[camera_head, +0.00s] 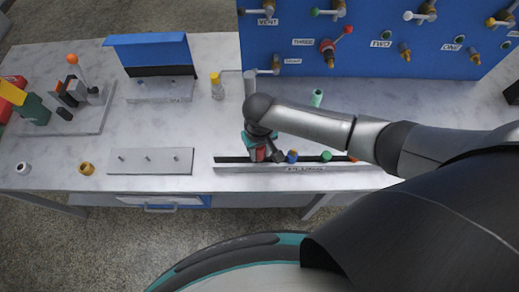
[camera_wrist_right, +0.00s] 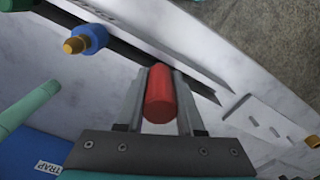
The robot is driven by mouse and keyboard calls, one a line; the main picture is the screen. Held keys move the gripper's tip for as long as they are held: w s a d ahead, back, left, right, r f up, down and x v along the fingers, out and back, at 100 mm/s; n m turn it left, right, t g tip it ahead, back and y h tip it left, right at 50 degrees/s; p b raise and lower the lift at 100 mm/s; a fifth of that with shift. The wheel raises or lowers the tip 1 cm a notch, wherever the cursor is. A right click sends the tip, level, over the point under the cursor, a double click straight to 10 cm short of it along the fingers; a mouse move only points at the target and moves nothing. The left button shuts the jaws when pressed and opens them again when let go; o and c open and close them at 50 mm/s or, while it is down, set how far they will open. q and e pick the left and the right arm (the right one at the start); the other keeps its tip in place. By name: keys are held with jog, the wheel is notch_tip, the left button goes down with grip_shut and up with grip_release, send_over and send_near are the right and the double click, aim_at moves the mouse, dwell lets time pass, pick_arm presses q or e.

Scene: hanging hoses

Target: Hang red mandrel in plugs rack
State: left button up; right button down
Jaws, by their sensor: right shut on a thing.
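The red mandrel (camera_wrist_right: 160,95) is a red cylinder held between the two fingers of my right gripper (camera_wrist_right: 160,100) in the right wrist view. In the head view my right gripper (camera_head: 262,155) is over the left part of the plugs rack, with a bit of red showing at its fingers. The plugs rack (camera_head: 230,169) is a long low grey rail with a dark slot at the table's front edge. Its label is partly readable. I cannot tell whether the mandrel touches the rack. My left gripper is not in view.
A blue plug (camera_head: 292,156) and a green plug (camera_head: 326,156) sit in the rack right of my gripper. A grey plate with pegs (camera_head: 150,161) lies to the left. A blue board (camera_head: 380,40) with fittings stands behind. A teal piece (camera_head: 316,97) stands behind my arm.

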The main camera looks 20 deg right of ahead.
jog(key=shift+f+b, duration=0.6)
jog(key=shift+f, duration=0.45)
jog(key=shift+c, duration=2.2)
grip_release()
notch_tip(320, 180, up, 15)
jog(key=p, duration=0.2)
jog(key=shift+r+p, duration=0.2)
jog(key=shift+p, duration=0.1)
